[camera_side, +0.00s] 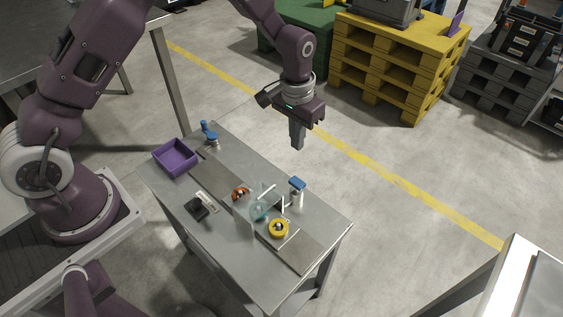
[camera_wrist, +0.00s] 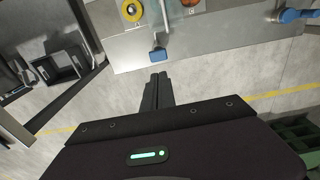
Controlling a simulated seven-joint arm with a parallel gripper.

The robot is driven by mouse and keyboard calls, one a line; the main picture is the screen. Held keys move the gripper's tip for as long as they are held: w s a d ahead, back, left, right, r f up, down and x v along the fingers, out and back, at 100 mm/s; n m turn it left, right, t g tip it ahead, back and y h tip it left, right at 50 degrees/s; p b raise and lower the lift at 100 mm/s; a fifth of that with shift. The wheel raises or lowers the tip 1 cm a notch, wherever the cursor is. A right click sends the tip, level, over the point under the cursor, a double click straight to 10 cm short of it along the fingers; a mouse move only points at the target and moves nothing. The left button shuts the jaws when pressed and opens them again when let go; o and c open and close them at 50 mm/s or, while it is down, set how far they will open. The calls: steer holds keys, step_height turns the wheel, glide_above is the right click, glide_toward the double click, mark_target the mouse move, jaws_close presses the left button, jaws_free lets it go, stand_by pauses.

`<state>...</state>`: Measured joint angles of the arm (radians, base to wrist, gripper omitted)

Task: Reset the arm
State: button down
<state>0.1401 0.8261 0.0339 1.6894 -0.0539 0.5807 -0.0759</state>
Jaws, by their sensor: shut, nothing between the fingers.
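My gripper (camera_side: 298,146) hangs in the air over the floor just beyond the back edge of the steel table (camera_side: 250,262). It is shut with nothing in it and points down. In the wrist view, the closed fingers of my gripper (camera_wrist: 158,80) show against the floor, below the table edge. My arm reaches over from the left in the side view, and nothing touches the gripper.
On the table are a purple bin (camera_side: 175,158), blue-handled items (camera_side: 209,132) (camera_side: 297,184), an orange part (camera_side: 241,193), a yellow ring part (camera_side: 279,228), a clear panel (camera_side: 261,207) and a black block (camera_side: 196,209). A yellow pallet stack (camera_side: 385,75) stands behind. Floor around my gripper is clear.

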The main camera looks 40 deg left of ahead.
steer(key=s+a+r+t, duration=0.1)
steer(key=s+r, duration=0.4)
steer(key=r, duration=0.5)
steer(key=s+a+r+t, duration=0.15)
steer(key=s+r, duration=0.35)
steer(key=r, duration=0.5)
steer(key=s+a+r+t, duration=0.1)
steer(key=s+r, duration=0.1)
steer(key=s, duration=0.7)
steer(key=s+a+r+t, duration=0.1)
steer(key=s+a+r, duration=0.1)
steer(key=s, duration=0.8)
steer(key=shift+r, duration=0.4)
steer(key=shift+w+t, duration=0.1)
steer(key=shift+t, duration=0.15)
